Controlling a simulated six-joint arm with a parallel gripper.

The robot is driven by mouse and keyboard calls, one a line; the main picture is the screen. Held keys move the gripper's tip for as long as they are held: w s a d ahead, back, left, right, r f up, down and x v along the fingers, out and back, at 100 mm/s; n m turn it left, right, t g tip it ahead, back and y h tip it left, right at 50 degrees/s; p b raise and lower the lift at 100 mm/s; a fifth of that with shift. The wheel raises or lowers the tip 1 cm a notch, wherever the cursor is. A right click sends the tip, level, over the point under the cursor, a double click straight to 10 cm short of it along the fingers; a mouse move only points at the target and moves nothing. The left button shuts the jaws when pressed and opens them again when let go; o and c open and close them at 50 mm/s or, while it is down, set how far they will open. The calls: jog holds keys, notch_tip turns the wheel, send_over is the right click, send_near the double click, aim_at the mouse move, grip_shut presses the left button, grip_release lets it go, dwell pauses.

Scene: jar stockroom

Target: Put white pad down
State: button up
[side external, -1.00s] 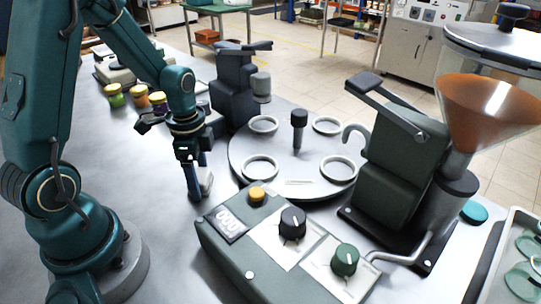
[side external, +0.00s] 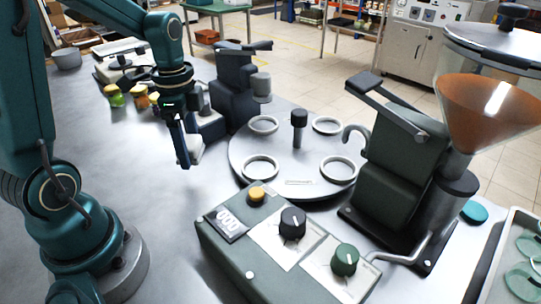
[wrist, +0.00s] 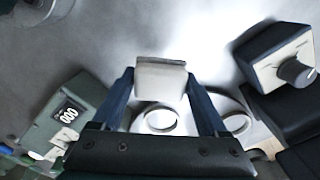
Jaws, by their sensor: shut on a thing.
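The white pad (wrist: 160,80) is a pale block held between the two fingers of my gripper (wrist: 159,76) in the wrist view. In the side view my gripper (side external: 187,160) points down, left of the round turntable, and the white pad (side external: 196,151) shows partly behind its finger. My gripper is shut on the pad. The pad appears to be above the grey tabletop, but the exact height is hard to tell.
The turntable (side external: 300,145) with several rings stands to the right. A control box (side external: 262,245) with knobs is in front of it. Jars with yellow lids (side external: 140,91) and a scale (side external: 118,62) stand behind. The tabletop (side external: 150,200) left of the control box is clear.

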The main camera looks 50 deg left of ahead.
jog(key=shift+r, duration=0.1)
dwell(0.5)
jog(key=shift+n, duration=0.3)
jog(key=shift+w+a+r+n, duration=0.15)
jog(key=shift+w+a+n, duration=0.15)
jog(key=shift+n, duration=0.4)
jog(key=a+n, duration=0.7)
jog(key=shift+w+a+f, duration=0.15)
jog(key=shift+f, duration=1.9)
jog(key=shift+w+a+f, duration=0.1)
jog(key=shift+a+f, duration=0.05)
jog(key=shift+f, duration=1.9)
jog(key=shift+f, duration=0.15)
